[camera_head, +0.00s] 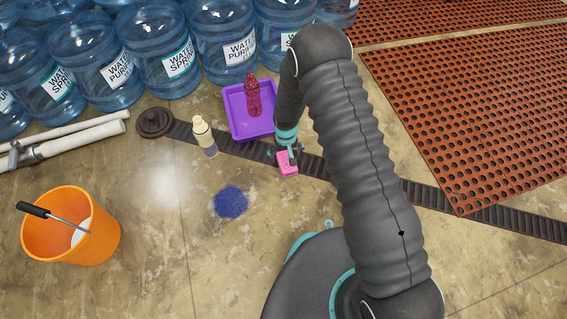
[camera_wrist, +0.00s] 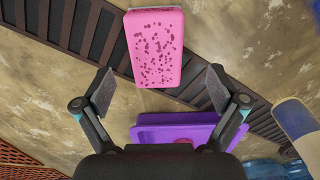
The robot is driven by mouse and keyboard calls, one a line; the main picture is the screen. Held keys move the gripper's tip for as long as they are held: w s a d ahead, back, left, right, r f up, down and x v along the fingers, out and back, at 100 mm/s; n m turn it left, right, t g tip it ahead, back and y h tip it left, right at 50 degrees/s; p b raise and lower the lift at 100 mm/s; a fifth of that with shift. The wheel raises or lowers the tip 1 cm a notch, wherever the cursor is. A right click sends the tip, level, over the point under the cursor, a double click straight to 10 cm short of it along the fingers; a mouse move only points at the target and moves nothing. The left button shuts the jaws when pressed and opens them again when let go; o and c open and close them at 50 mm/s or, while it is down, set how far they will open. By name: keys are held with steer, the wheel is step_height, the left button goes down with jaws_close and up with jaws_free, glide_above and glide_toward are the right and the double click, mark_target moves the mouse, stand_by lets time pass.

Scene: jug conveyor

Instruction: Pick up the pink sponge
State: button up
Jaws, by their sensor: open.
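The pink sponge (camera_head: 287,164) lies by the dark floor grate, just in front of the purple tray. In the wrist view the sponge (camera_wrist: 155,45) is a pink block with dark red spots, ahead of my fingers and centred between them. My gripper (camera_head: 284,156) is over the sponge in the head view and partly hides it. In the wrist view my gripper (camera_wrist: 160,90) is open, with its two fingers spread wide and nothing between the tips.
The purple tray (camera_head: 238,118) holds a pink-red bottle (camera_head: 252,95). A cream-capped bottle (camera_head: 204,135) stands left of it. A blue patch (camera_head: 231,202) and an orange bucket (camera_head: 62,236) with a screwdriver-like tool are left. Water jugs (camera_head: 165,62) line the back; perforated mats (camera_head: 470,110) lie right.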

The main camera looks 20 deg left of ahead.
mark_target(287, 161)
steer(key=f, duration=0.4)
steer(key=shift+d+f+b, duration=0.2)
steer(key=shift+f+b, duration=0.15)
steer(key=shift+f, duration=0.05)
steer(key=c, duration=1)
